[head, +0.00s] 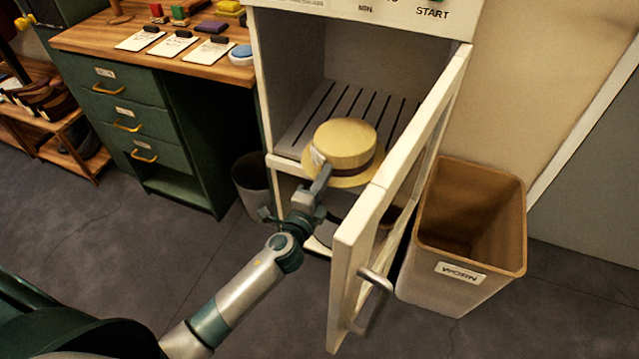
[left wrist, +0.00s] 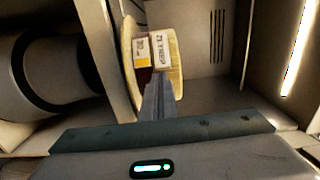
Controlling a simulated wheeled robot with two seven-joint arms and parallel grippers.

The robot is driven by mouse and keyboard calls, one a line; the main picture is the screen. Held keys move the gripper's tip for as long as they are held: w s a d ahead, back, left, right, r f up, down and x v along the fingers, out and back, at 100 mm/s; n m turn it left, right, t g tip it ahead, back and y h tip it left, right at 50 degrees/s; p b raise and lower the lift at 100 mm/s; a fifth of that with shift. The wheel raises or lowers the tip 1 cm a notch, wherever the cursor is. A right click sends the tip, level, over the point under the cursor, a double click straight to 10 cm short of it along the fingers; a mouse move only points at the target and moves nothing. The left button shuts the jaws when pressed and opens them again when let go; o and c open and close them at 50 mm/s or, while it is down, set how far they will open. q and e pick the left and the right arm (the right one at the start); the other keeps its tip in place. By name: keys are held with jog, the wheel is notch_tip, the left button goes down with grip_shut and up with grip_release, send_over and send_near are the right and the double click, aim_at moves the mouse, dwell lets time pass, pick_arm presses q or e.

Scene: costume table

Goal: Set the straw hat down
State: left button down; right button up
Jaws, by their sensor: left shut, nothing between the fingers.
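The straw hat (head: 346,138), pale yellow with a flat crown, is at the front edge of the slatted shelf (head: 300,125) in the open white cabinet. Its brim extends past that edge; I cannot tell whether the hat rests fully on the shelf. My left gripper (head: 320,178) is shut and empty, its fingertips right at the near side of the brim. In the left wrist view the hat (left wrist: 176,78) shows labels just beyond my shut fingers (left wrist: 157,100). Whether they touch it is unclear. My right gripper is not in view.
The cabinet door (head: 400,190) stands open on the right, close to the hat. Right of it is a tan bin (head: 450,285) labelled WORN. A green desk (head: 125,90) with clipboards and a dark wastebasket (head: 252,178) stand on the left. The shelf behind the hat is clear.

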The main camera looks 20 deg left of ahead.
aim_at(343, 140)
pick_arm(q)
jog(key=shift+w, duration=0.3)
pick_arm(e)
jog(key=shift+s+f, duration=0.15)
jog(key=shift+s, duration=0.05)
pick_arm(q)
jog(key=shift+w, duration=0.3)
jog(key=w+b, duration=0.1)
jog(key=w, duration=0.7)
jog(key=shift+d+b, duration=0.15)
jog(key=shift+b, duration=0.15)
jog(key=w+b, duration=0.1)
jog(key=w, duration=0.3)
jog(key=shift+w, duration=0.7)
jog(key=shift+d, duration=0.1)
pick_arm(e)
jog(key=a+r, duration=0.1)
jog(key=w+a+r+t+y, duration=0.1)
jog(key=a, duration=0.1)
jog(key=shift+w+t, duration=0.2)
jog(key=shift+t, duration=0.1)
pick_arm(q)
jog(key=shift+s, duration=0.1)
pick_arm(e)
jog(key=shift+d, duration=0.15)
